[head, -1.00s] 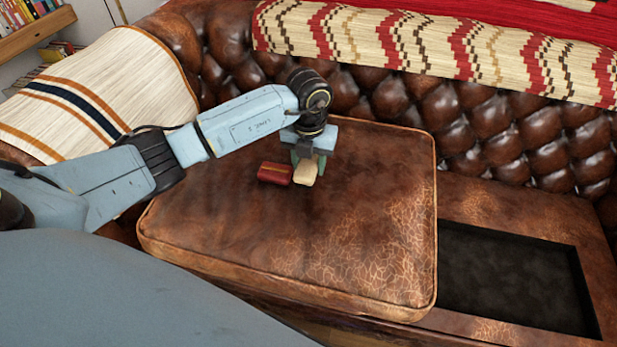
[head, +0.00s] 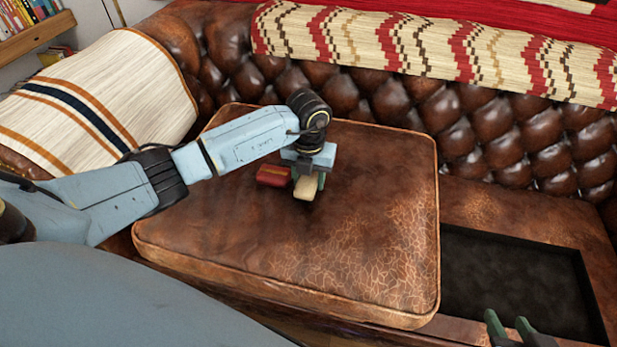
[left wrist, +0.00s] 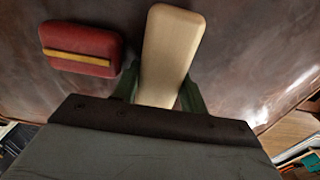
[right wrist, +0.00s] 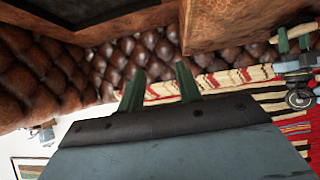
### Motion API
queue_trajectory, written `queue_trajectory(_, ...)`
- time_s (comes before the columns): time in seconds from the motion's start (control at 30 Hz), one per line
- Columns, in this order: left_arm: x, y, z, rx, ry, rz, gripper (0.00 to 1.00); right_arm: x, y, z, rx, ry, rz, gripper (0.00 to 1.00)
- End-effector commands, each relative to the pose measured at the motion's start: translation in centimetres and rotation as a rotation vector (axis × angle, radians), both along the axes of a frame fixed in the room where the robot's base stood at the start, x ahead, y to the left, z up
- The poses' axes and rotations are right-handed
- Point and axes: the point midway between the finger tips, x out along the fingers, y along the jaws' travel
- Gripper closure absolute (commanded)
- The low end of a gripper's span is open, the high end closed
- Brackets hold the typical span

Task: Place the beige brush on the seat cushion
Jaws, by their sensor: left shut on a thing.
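The beige brush (head: 306,188) is between the fingers of my left gripper (head: 309,181), over the middle of the brown leather seat cushion (head: 340,240). In the left wrist view the pale brush (left wrist: 170,45) sticks out lengthwise between the two green fingers, which are shut on it. The brush is at or very near the cushion top; I cannot tell whether it touches. My right gripper (head: 508,328) shows at the bottom right of the head view. Its fingers are apart and empty in the right wrist view (right wrist: 160,88).
A red block-like object with a yellow stripe (head: 273,175) lies on the cushion just left of the brush. The tufted backrest (head: 400,110) rises behind. A dark open recess (head: 510,285) lies right of the cushion. The cushion's front half is clear.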

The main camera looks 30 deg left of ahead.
Motion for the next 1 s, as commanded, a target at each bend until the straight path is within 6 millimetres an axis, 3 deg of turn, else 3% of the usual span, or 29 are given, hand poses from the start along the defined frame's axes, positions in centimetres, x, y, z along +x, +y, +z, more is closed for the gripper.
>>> queue_trajectory(0.17, 0.0, 0.0, -0.3, 0.0, 0.0, 0.001, 0.85, 0.3, 0.2, 0.3, 0.008, -0.029, 0.002, 0.65)
queue_trajectory(0.2, 0.0, 0.0, -0.3, 0.001, 0.0, 0.001, 0.52, 0.4, 0.2, 0.4, 0.007, -0.03, 0.002, 0.65)
queue_trajectory(0.33, 0.0, 0.0, -0.3, 0.001, 0.0, 0.001, 0.35, 0.3, 0.2, 0.4, 0.007, -0.028, 0.002, 0.65)
queue_trajectory(0.73, 0.0, 0.0, 0.1, 0.0, 0.0, 0.0, 0.35, 0.1, 0.0, 0.2, 0.002, -0.005, 0.001, 0.65)
queue_trajectory(1.0, 0.0, 0.1, 2.7, 0.001, -0.001, 0.0, 0.35, -3.3, -1.6, -2.6, -0.06, 0.245, -0.024, 0.65)
